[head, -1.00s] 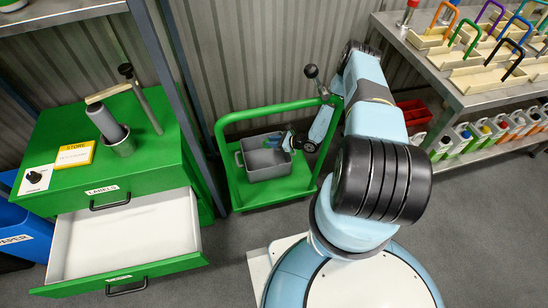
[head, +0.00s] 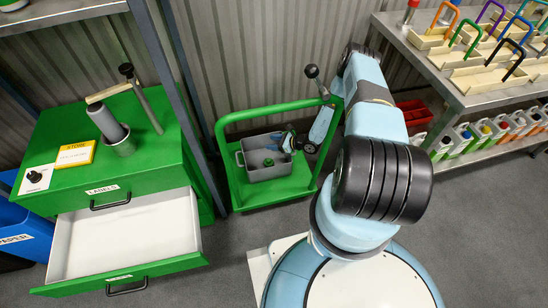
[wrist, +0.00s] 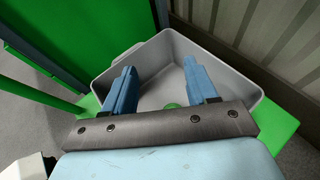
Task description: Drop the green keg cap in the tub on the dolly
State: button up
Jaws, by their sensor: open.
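The green keg cap (head: 268,162) lies inside the grey tub (head: 265,175) on the green dolly (head: 240,196). In the wrist view only part of the cap (wrist: 171,106) shows, behind the edge of my gripper's mount. My gripper (wrist: 160,75) is over the tub with its two blue fingers apart and nothing between them. In the head view my gripper (head: 290,142) is small, at the tub's right side. The tub's near side is hidden in the wrist view by my gripper.
A green cabinet (head: 150,165) with an open, empty drawer (head: 125,235) stands left of the dolly. The dolly's handle rail (head: 265,113) rises behind the tub. A corrugated wall is behind. Shelves with bottles (head: 480,133) stand at the right.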

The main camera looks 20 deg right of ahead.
jog(key=v, duration=1.4)
jog(key=shift+w+a, duration=0.1)
